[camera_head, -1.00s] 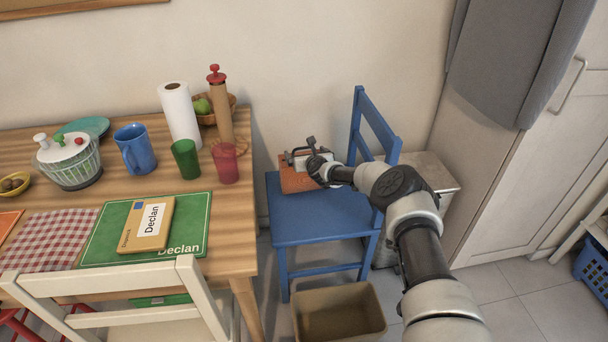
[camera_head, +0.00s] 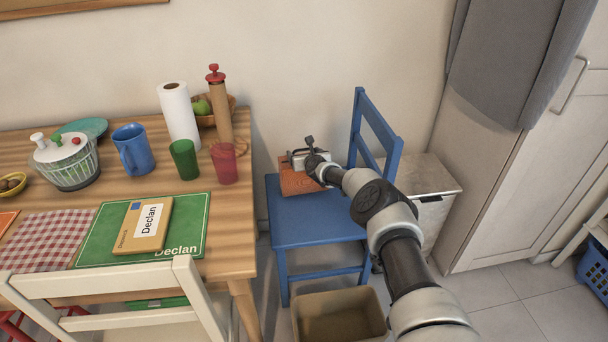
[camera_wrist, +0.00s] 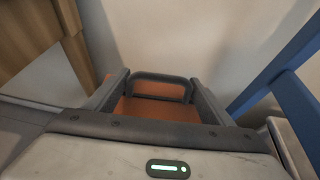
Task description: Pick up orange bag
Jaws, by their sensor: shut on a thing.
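The orange bag (camera_head: 299,181) is at the blue chair's seat, near its back left corner by the wall. In the wrist view the bag (camera_wrist: 157,109) shows below a dark looped handle (camera_wrist: 160,80). My gripper (camera_head: 309,158) is right over the bag, and its two fingers (camera_wrist: 158,88) stand on either side of the handle. The gripper is shut on the bag; the exact contact is partly hidden. I cannot tell whether the bag's underside touches the seat.
The blue chair (camera_head: 312,222) has its backrest to the right of the bag. The wooden table (camera_head: 228,255) is at the left, with a red cup (camera_head: 225,164) near its edge. A brown bin (camera_head: 340,315) stands on the floor in front of the chair.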

